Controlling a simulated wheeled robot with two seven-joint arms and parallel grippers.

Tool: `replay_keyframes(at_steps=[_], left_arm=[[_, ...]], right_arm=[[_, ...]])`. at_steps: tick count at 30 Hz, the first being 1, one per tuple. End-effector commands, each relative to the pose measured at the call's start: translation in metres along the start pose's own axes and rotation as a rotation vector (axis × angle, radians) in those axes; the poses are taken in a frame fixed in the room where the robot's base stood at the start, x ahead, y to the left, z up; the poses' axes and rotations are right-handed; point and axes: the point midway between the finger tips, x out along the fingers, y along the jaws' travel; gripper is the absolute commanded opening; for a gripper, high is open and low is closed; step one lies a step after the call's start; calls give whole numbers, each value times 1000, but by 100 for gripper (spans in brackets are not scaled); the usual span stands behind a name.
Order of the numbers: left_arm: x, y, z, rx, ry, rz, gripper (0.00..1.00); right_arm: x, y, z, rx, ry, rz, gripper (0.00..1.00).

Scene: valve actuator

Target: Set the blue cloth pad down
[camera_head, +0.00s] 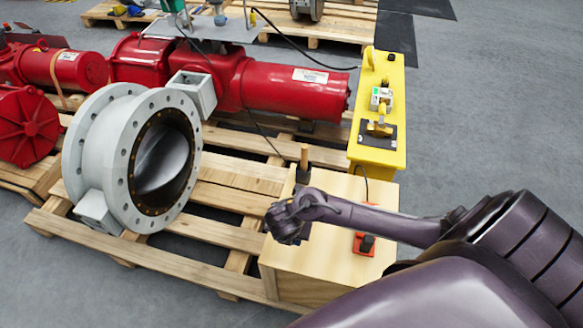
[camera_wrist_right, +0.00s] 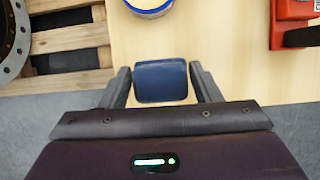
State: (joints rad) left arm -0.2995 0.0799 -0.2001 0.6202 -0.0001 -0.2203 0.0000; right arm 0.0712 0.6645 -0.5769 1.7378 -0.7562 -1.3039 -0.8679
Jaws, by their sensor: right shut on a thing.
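The blue cloth pad (camera_wrist_right: 162,82) is a dark blue rounded square between the two fingers of my right gripper (camera_wrist_right: 161,74) in the wrist view. The fingers are shut on its left and right sides. In the head view my right gripper (camera_head: 288,222) is over the left part of a light wooden box top (camera_head: 335,210); I cannot make out the pad there. The wrist view also shows the pale wooden surface beyond the pad. I cannot tell whether the pad touches it. My left gripper is not in view.
A wooden-handled tool (camera_head: 304,160) and an orange-red device (camera_head: 364,243) stand on the box. A blue-and-white ring (camera_wrist_right: 150,6) lies beyond the pad. A grey flanged valve (camera_head: 95,140) on a pallet is to the left; a yellow stand (camera_head: 385,155) is behind the box.

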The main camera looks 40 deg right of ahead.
Motion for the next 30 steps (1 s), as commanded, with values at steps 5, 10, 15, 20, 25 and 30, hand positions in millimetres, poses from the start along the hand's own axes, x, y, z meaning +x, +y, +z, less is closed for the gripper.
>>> replay_keyframes(at_steps=[5,10,15,20,25,30], left_arm=[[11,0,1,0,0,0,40],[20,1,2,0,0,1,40],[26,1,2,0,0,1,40],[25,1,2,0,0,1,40],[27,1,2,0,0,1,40],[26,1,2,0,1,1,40]], right_arm=[[20,0,-8,0,-1,0,39],[39,-1,-16,-1,-1,-2,39],[56,0,-23,0,-2,-1,39],[56,-1,-24,0,-1,0,39],[57,-1,-24,0,-1,0,39],[57,-1,-24,0,0,0,77]])
